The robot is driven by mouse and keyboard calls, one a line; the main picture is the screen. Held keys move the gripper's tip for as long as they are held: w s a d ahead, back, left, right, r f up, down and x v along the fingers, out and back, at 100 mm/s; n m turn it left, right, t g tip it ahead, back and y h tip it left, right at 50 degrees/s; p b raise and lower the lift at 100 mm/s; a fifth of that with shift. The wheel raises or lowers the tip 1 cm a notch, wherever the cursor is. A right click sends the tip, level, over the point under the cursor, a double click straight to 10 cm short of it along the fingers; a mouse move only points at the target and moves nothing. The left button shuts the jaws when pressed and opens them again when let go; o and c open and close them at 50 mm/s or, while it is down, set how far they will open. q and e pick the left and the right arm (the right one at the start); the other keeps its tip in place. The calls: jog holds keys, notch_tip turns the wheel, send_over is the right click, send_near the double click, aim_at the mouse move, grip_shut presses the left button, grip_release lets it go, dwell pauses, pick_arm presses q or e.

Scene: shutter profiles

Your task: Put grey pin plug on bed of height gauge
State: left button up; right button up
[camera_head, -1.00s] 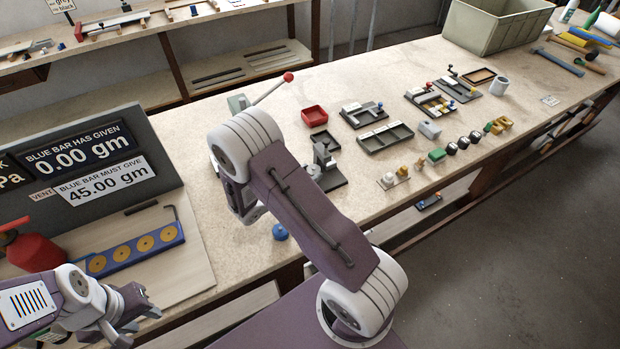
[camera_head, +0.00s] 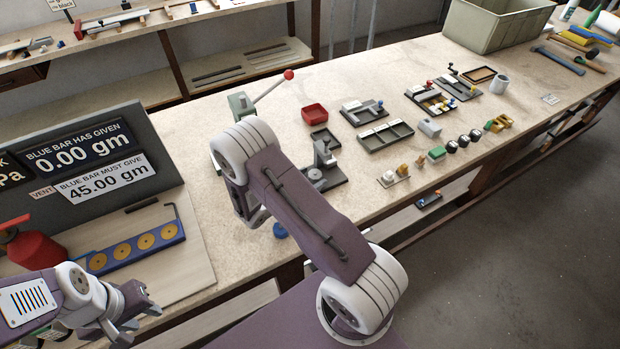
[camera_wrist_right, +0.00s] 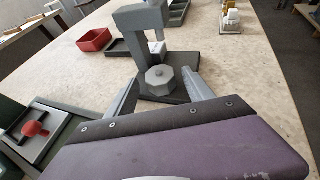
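The height gauge (camera_head: 325,163) is a grey frame on a dark base, on the bench beyond my right arm. In the right wrist view the gauge (camera_wrist_right: 140,32) stands straight ahead. A grey faceted round piece with a small nub (camera_wrist_right: 160,81) sits on its base below the arm; I cannot tell whether it is the bed alone or includes the grey pin plug. My right gripper (camera_wrist_right: 162,84) has its fingers spread to either side of this piece in the picture, with nothing visibly held. My left gripper (camera_head: 136,308) is at lower left, away from the gauge.
A red tray (camera_head: 314,114) and a dark divided tray (camera_head: 385,137) lie beyond the gauge. A small stand with pale and yellow plugs (camera_head: 392,178) is to its right. A lever device with a red knob (camera_wrist_right: 36,129) is at left in the wrist view. A blue ball (camera_head: 280,230) is near the bench edge.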

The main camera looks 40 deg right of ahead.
jog(key=shift+r, duration=0.15)
